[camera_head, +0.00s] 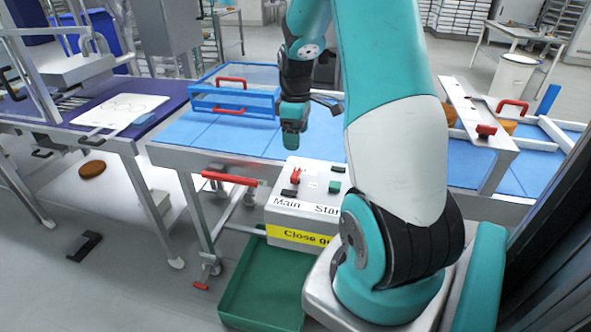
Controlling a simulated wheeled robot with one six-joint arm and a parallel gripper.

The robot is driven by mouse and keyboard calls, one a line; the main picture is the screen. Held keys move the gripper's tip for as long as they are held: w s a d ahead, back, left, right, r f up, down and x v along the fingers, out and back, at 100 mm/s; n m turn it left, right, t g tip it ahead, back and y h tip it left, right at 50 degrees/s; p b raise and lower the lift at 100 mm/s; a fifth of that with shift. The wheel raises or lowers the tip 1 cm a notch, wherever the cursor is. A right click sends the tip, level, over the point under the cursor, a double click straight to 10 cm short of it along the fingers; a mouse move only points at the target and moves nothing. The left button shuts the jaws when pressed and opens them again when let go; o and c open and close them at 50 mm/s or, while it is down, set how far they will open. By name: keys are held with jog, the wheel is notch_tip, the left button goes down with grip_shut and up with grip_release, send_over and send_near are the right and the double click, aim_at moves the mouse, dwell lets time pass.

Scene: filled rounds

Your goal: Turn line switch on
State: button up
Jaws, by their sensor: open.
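A white control box (310,200) stands at the front of the blue-topped line, left of my arm's base. On its top, a red switch (295,175) stands above the label "Main". A green button (335,187) sits to its right, above a label reading "Star", cut off by my arm. Which way the red switch is set is too small to tell. My gripper (291,143) hangs pointing down above and behind the box, apart from the switch. It is open with nothing visible in it; its fingers are hard to make out.
A clear blue-framed guard with red handles (230,110) stands on the line (190,140) behind the box. A red-handled lever (230,178) juts out left of the box. A green bin (250,290) lies below. A yellow label reading "Close gu" (295,236) is partly hidden by my arm.

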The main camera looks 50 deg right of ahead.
aim_at(296, 172)
notch_tip(296, 172, down, 12)
jog(key=shift+f+p, duration=0.1)
jog(key=shift+p, duration=0.9)
jog(key=shift+c, duration=0.5)
jog(key=c, duration=0.8)
